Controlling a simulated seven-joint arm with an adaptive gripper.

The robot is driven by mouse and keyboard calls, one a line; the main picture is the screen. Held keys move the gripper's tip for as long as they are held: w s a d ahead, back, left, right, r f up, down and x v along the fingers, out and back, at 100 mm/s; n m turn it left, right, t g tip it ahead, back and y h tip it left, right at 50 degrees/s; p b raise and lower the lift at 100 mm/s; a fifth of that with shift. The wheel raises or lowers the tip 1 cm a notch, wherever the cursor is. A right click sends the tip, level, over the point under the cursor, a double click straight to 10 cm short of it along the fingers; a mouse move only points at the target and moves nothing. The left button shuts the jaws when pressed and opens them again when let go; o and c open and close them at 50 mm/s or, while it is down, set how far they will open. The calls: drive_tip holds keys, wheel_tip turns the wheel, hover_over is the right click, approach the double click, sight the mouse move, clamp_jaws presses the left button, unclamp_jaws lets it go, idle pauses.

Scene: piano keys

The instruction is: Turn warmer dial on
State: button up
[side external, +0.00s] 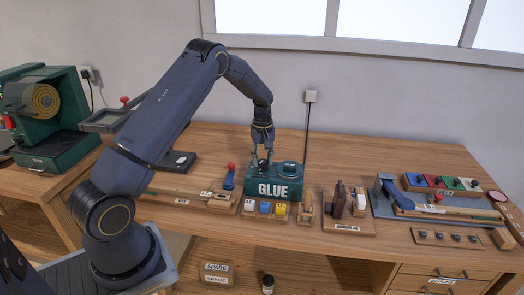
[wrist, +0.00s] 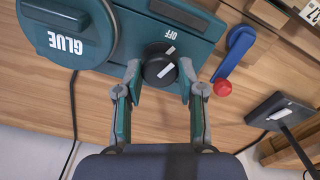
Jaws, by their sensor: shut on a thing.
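The teal glue warmer (side external: 290,188), lettered GLUE, sits on the wooden bench near its middle. In the wrist view its box (wrist: 205,22) and round lid (wrist: 100,40) show. A black round dial (wrist: 158,76) with a slanted white mark is on the box, close to an upside-down OFF label (wrist: 170,33). My gripper (wrist: 160,72) is shut on the dial, with one finger on each side. In the side view my gripper (side external: 262,160) is over the left part of the warmer, pointing down, and the dial is hard to make out there.
A blue lever with a red knob (wrist: 222,87) stands close beside the warmer; it also shows in the side view (side external: 230,175). Blocks (side external: 265,208) sit in front of the warmer. A cord (side external: 307,135) runs up to a wall outlet behind. Bench behind the warmer is mostly clear.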

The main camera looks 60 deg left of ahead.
sight(263, 161)
drive_tip(key=m, duration=1.3)
drive_tip(key=shift+m, duration=0.4)
idle(0.3)
drive_tip(key=o, duration=1.1)
drive_tip(key=shift+o, duration=0.2)
wheel_tip(263, 161, up, 12)
